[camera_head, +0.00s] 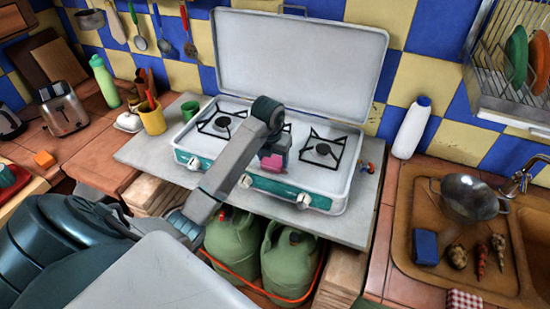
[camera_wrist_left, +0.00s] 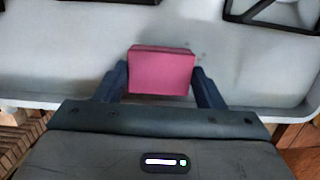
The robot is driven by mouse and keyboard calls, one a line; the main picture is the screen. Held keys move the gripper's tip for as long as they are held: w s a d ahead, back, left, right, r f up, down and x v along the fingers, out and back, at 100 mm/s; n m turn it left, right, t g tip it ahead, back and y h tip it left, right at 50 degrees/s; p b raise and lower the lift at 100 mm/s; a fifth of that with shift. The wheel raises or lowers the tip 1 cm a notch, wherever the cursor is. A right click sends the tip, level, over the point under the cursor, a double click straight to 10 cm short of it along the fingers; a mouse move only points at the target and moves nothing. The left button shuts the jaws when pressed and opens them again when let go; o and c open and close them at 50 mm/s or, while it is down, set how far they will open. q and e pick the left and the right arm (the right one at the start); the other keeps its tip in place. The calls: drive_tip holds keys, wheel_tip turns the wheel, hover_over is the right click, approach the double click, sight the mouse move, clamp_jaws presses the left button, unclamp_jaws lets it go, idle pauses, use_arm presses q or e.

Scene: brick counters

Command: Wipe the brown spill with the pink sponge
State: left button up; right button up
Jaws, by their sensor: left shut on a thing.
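The pink sponge (camera_head: 273,165) is held over the stove top (camera_head: 262,108), between the two burner grates. My left gripper (camera_head: 270,154) is shut on it. In the left wrist view the sponge (camera_wrist_left: 161,74) sits between the two dark fingers, over the pale stove surface. I cannot tell whether it touches the surface. No clear brown spill shows; a few small dark specks (camera_wrist_left: 202,52) lie on the surface beside the sponge. The area under the sponge and arm is hidden. My right gripper is not in view.
The stove's raised white lid (camera_head: 300,60) stands behind. Burner grates (camera_head: 322,150) flank the sponge. A white bottle (camera_head: 411,128) and a sink with a metal pot (camera_head: 470,196) and a blue sponge (camera_head: 426,247) are to the right. A yellow cup (camera_head: 152,118) stands left.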

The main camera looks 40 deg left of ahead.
use_arm(q)
drive_tip(key=shift+s+a+f+b, duration=0.1)
drive_tip(key=shift+s+a, duration=0.15)
drive_tip(key=shift+a, duration=0.65)
drive_tip(key=shift+s+a+r+b, duration=0.1)
drive_tip(key=shift+s+a+b, duration=0.1)
drive_tip(key=shift+a, duration=0.75)
drive_tip(key=shift+s+a+f+b, duration=0.1)
drive_tip(key=shift+s+a, duration=0.15)
drive_tip(key=shift+a, duration=0.65)
drive_tip(key=shift+d, duration=0.15)
drive_tip(key=shift+w+d, duration=0.25)
drive_tip(key=shift+d, duration=0.7)
drive_tip(key=shift+w+d, duration=0.25)
drive_tip(key=shift+d, duration=0.65)
drive_tip(key=shift+w+d, duration=0.25)
drive_tip(key=shift+d, duration=0.7)
drive_tip(key=shift+a, duration=0.15)
drive_tip(key=shift+s+a+b, duration=0.2)
drive_tip(key=shift+s+a, duration=0.05)
drive_tip(key=shift+a, duration=0.7)
drive_tip(key=shift+s+a+b, duration=0.15)
drive_tip(key=shift+s+a, duration=0.1)
drive_tip(key=shift+a, duration=0.65)
drive_tip(key=shift+s+a+b, duration=0.2)
drive_tip(key=shift+s+a, duration=0.05)
drive_tip(key=shift+a, duration=0.7)
drive_tip(key=shift+d, duration=0.15)
